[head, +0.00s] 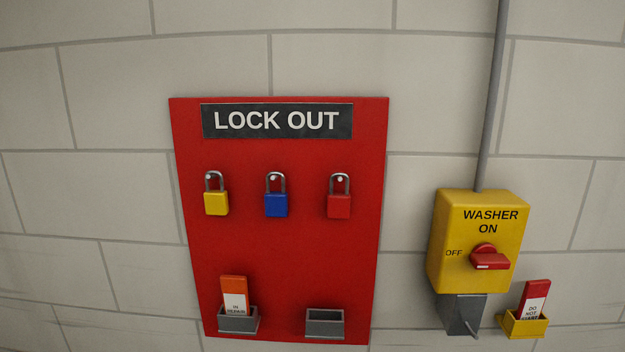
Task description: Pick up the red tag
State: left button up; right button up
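A red tag (535,297) with a white lower part and dark lettering stands upright in a small yellow holder (525,327) at the lower right of the head view. The lower end of the tag is hidden inside the holder. An orange tag (234,291) stands in the left grey holder (238,324) on the red lockout board. Neither of my grippers shows in the head view.
The red lockout board (280,245) carries yellow (216,203), blue (276,205) and red (339,206) padlocks. Its right grey holder (325,324) looks empty. A yellow washer switch box (476,275) with a red knob (490,260) is beside the red tag.

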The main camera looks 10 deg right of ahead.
aim_at(534, 294)
jog(key=z, duration=0.4)
jog(key=k+z, duration=0.1)
jog(key=z, duration=0.65)
jog(key=k+z, duration=0.1)
jog(key=z, duration=0.3)
